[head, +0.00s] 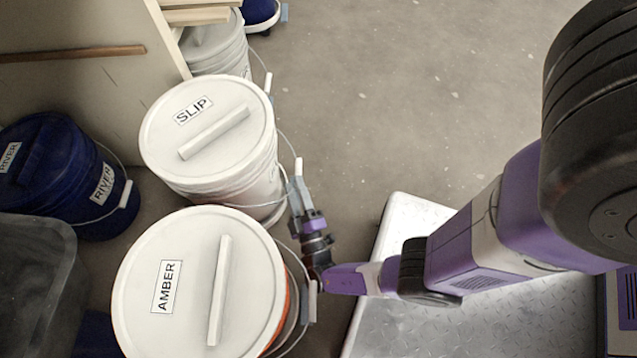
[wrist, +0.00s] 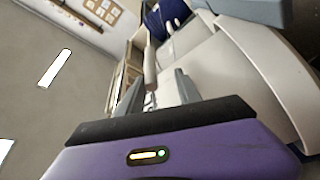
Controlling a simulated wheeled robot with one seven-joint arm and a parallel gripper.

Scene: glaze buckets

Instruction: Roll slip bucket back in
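The slip bucket (head: 165,150) is white, with a lid labelled SLIP, and stands upright on the floor in the middle of the row. Its wire handle hangs on the right side, with a pale grip (head: 299,167). My gripper (head: 297,187) is low beside that side of the bucket, at the grip. In the wrist view the grip (wrist: 150,68) shows between or just beyond the fingertips (wrist: 161,79), nearer the left finger. A gap shows on the right, so the fingers look open. Contact with the grip cannot be told.
The white AMBER bucket (head: 262,290) stands close in front, beside my gripper. Another white bucket (head: 225,45) stands behind the slip bucket, near a wooden frame (head: 172,40). A blue RIVER bucket (head: 60,170) is left. Open concrete floor (head: 400,100) lies right.

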